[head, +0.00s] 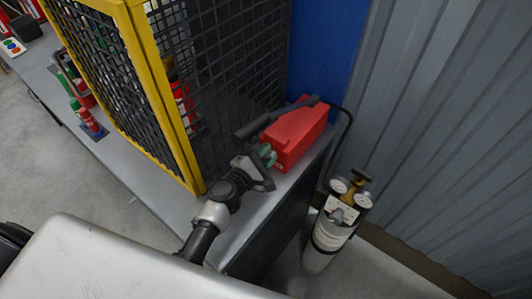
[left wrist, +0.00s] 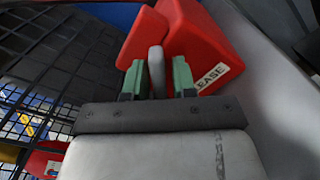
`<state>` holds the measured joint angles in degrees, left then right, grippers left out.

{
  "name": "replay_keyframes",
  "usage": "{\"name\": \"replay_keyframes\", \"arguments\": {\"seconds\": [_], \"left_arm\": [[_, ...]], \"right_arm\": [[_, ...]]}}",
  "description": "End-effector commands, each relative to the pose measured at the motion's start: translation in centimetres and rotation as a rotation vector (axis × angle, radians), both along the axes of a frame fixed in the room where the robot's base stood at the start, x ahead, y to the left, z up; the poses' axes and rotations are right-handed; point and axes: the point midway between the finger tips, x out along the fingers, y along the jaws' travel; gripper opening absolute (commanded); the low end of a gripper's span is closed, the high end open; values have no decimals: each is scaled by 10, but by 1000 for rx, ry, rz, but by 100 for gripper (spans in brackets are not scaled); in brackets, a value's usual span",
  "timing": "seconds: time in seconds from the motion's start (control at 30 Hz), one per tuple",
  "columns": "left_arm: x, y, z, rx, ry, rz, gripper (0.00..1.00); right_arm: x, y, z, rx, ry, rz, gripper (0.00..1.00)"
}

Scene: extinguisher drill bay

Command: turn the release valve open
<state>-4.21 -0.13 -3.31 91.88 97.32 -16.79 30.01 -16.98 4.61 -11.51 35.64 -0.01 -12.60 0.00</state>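The release valve is a red box (head: 298,132) on the grey bench, beside the mesh cage. In the left wrist view the red box (left wrist: 212,40) carries a white label ending in "EASE". A grey lever (left wrist: 156,70) stands out from its front. My left gripper (head: 268,156) is at the box's front face. In the left wrist view its green fingertips (left wrist: 159,78) stand on either side of the lever, with narrow gaps, so it looks open around the lever. The head view hides the lever behind the gripper. My right gripper is not in view.
A cylinder with two gauges (head: 330,235) stands right of the bench. Red and green extinguishers (head: 88,120) stand at the left. A corrugated wall closes the right.

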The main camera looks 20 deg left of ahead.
Motion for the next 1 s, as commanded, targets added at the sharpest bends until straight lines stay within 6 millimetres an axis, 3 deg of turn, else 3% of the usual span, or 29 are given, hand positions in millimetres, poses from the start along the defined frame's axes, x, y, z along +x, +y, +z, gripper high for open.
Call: {"name": "replay_keyframes", "arguments": {"seconds": [0.03,0.17,0.37,0.7,1.0], "left_arm": [[0,0,0,0,0,0,18],[0,0,0,0,0,0,0],[0,0,0,-27,10,0,0],[0,0,0,-304,111,-1,0],[-1,0,-1,-330,120,-1,0]], "right_arm": [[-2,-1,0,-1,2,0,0],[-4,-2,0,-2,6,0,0],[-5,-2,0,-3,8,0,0],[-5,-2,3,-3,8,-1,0],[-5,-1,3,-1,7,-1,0]]}}
